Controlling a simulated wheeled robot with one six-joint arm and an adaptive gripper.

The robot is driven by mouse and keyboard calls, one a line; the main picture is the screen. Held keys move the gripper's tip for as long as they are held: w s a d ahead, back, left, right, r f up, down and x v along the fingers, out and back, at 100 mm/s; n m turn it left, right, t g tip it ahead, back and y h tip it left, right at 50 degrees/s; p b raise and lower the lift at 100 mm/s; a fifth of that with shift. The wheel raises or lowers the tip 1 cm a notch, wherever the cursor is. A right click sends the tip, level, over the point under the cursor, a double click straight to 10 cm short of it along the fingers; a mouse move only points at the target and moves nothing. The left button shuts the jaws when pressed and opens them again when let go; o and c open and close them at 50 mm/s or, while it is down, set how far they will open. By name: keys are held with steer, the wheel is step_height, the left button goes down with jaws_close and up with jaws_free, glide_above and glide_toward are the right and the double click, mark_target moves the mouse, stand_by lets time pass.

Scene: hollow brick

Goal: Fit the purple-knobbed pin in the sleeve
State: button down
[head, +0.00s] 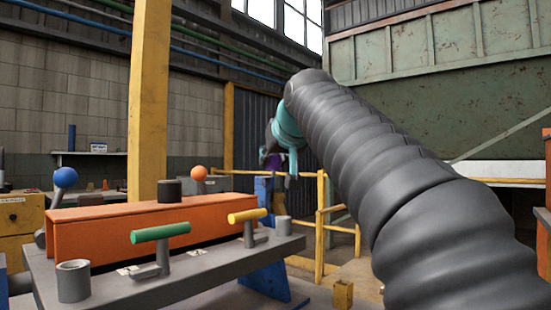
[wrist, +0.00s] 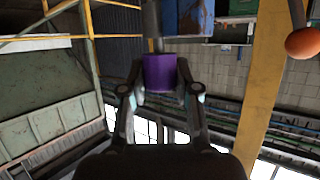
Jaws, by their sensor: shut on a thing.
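My gripper (wrist: 161,90) is shut on the purple knob (wrist: 159,73) of the pin. A hollow grey cylinder (head: 73,281), perhaps the sleeve, stands upright at the bench's front left. Another grey cylinder (head: 283,227) stands at its right end; I cannot tell whether it is hollow.
The grey bench (head: 210,268) carries an orange housing (head: 110,232), a green-handled lever (head: 160,233), a yellow-handled lever (head: 247,216), and blue and orange balls. A blue post (head: 263,192) rises close to my gripper. A yellow column (head: 149,100) and yellow railings (head: 319,235) stand behind.

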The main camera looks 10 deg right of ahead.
steer(key=shift+f+b, duration=0.45)
steer(key=shift+f, duration=0.15)
steer(key=c, duration=0.8)
jaws_free()
steer(key=shift+o, duration=0.2)
steer(key=v, duration=1.2)
steer(key=shift+d+r, duration=0.1)
steer(key=shift+d, duration=0.05)
